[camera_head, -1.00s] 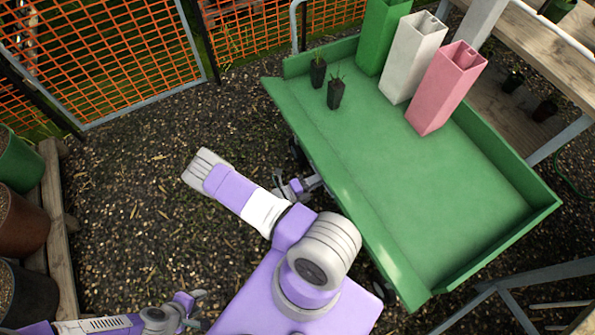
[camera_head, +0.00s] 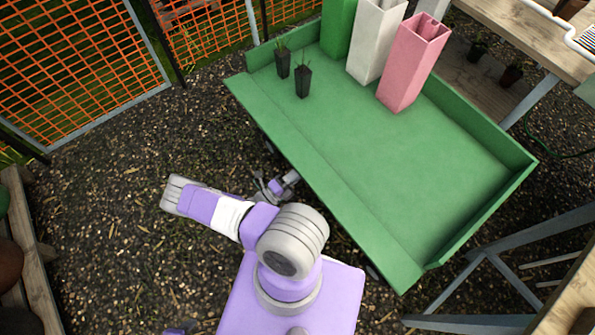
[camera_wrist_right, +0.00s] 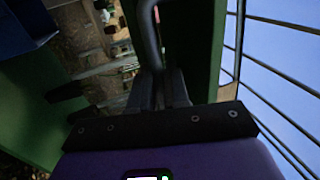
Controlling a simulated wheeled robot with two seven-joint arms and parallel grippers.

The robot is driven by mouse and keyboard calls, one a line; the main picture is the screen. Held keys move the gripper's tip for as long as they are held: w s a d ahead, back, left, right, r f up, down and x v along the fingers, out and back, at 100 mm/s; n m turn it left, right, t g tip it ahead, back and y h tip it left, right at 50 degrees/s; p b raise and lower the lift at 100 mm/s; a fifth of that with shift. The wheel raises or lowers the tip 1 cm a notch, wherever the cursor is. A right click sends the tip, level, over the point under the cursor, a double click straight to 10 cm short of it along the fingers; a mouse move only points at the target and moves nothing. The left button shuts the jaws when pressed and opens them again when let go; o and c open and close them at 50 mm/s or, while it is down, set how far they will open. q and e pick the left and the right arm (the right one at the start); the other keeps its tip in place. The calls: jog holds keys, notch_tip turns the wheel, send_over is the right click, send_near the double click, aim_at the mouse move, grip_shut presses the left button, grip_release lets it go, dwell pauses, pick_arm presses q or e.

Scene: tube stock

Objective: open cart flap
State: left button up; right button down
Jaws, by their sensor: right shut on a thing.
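The green cart (camera_head: 440,165) stands at centre right. Its long near-side flap (camera_head: 330,195) leans outward from the deck along a crease, while the far and end walls stand upright. My right gripper (camera_head: 272,186) is low beside the flap's outer edge, partly hidden by my own arm. In the right wrist view its fingers (camera_wrist_right: 160,92) are shut at the lower end of a curved grey bar (camera_wrist_right: 149,35), beside a green panel (camera_wrist_right: 195,50). What the bar belongs to is unclear. Only a sliver of my left arm shows at the bottom edge in the head view.
On the cart stand two potted seedlings (camera_head: 303,82) and green, white (camera_head: 375,45) and pink (camera_head: 413,65) square tubes. A wooden bench (camera_head: 530,35) stands behind. Orange mesh fencing (camera_head: 70,65) is at upper left. Gravel (camera_head: 120,150) left of the cart is clear.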

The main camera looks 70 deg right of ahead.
jog(key=c, duration=1.3)
grip_release()
jog(key=shift+s+d+r, duration=0.25)
jog(key=shift+s+r, duration=0.05)
jog(key=shift+w+a+f, duration=0.1)
jog(key=shift+w, duration=0.05)
jog(key=shift+w+a, duration=0.1)
jog(key=shift+w, duration=0.05)
jog(key=shift+v, duration=3.6)
jog(key=shift+f, duration=0.1)
